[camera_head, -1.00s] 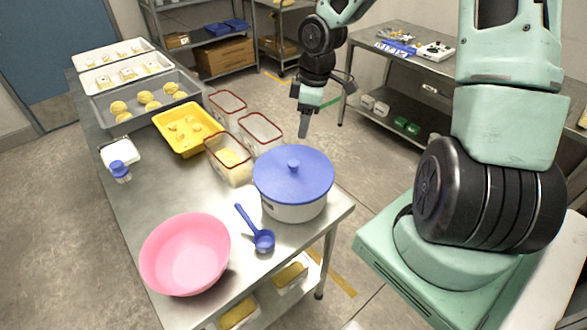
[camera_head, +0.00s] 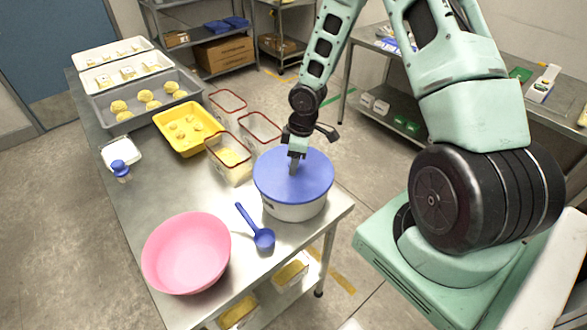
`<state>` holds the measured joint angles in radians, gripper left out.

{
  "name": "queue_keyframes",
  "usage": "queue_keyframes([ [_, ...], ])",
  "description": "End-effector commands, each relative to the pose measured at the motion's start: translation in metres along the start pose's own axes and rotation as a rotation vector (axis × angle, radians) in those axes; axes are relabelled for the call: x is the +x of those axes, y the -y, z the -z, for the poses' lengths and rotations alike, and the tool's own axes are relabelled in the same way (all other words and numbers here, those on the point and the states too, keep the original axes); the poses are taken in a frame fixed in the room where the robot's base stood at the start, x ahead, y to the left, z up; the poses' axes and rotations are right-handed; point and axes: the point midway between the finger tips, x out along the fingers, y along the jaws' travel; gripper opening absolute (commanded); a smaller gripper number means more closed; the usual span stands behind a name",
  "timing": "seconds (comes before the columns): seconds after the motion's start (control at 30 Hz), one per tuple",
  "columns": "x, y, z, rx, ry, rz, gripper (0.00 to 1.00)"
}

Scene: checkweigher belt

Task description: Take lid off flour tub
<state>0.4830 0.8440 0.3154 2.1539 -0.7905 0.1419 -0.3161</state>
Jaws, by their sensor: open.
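The flour tub (camera_head: 293,211) is a round white tub at the right end of the steel table. Its blue lid (camera_head: 310,183) sits flat on top. My gripper (camera_head: 294,168) points down at the lid's middle from above, with its fingers open. The lid's knob is hidden behind the fingers, so I cannot tell whether they touch it or stand around it.
A blue scoop (camera_head: 262,236) and a pink bowl (camera_head: 186,253) stand left of the tub. Clear red-rimmed bins (camera_head: 229,161) and a yellow tray (camera_head: 184,148) are behind it. Bare steel table (camera_head: 172,192) shows left of the scoop.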

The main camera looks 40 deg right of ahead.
Motion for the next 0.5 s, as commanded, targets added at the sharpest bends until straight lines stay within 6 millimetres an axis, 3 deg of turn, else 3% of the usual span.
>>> queue_keyframes([
  [0.27,0.0027,-0.0003,-0.0001,0.001,0.000,-0.001,0.52],
  [0.43,0.0026,-0.0003,-0.0001,0.001,0.000,-0.001,0.05],
  [0.5,0.0024,-0.0003,0.0000,0.001,-0.001,-0.001,0.05],
])
